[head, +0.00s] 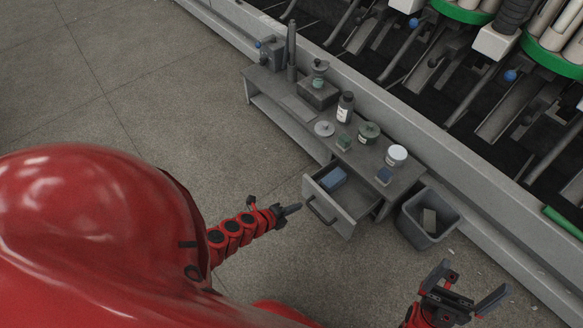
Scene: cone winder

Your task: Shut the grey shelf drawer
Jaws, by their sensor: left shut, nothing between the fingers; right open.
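The grey shelf drawer (340,217) stands pulled out from the low grey shelf (284,94), its front with a dark handle (320,211) facing me. A blue box (332,179) lies inside it. My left gripper (295,208) is shut and empty, just left of the drawer front and close to the handle. I cannot tell whether it touches. My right gripper (478,285) is open and empty at the lower right, apart from the drawer and below the bin.
A grey bin (432,228) stands right of the drawer. A dark bottle (345,106), a white jar (396,155), a green-labelled tin (368,133) and other small items stand on the shelf. The winding machine (470,60) runs behind. The floor at left is clear.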

